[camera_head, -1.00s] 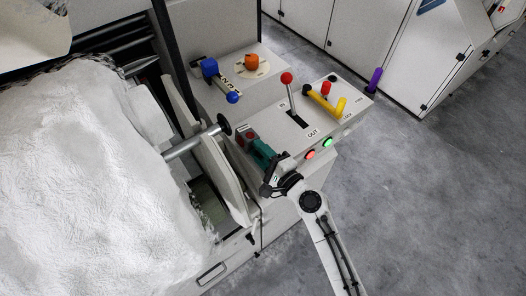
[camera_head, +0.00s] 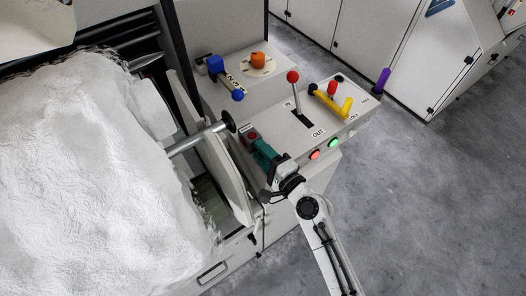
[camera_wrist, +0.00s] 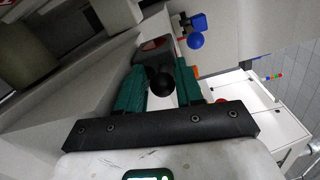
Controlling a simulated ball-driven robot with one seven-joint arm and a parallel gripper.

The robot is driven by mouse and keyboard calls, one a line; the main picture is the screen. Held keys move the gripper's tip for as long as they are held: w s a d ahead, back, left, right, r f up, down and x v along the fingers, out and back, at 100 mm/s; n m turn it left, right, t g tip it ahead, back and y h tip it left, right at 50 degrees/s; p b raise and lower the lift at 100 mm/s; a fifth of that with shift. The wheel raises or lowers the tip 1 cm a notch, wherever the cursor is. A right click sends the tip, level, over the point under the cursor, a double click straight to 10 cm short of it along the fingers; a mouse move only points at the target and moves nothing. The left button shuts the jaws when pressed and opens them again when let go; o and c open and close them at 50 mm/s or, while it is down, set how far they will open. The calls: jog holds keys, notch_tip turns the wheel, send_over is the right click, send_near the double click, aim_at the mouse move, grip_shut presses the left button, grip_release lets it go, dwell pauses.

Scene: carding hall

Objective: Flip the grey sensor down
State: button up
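My gripper (camera_head: 262,153), with teal fingers, is over the near left part of the sloped control panel, beside a dark grey piece with a red face (camera_head: 252,135). In the wrist view the fingers (camera_wrist: 161,68) are apart, with a round black knob (camera_wrist: 162,80) between them. Gaps show on both sides of the knob, so the gripper is open. The red-faced piece (camera_wrist: 154,44) lies beyond the knob. I cannot tell for certain which part is the grey sensor; the gripper hides much of this spot in the head view.
A red-ball lever (camera_head: 293,77), a yellow handle (camera_head: 333,104) and red and green lit buttons (camera_head: 324,147) are to the right. A blue handle (camera_head: 216,66) and an orange knob (camera_head: 258,60) are behind. A shaft with a black end (camera_head: 230,121) is close left. Open floor is right.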

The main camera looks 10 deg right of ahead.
jog(key=shift+o, duration=1)
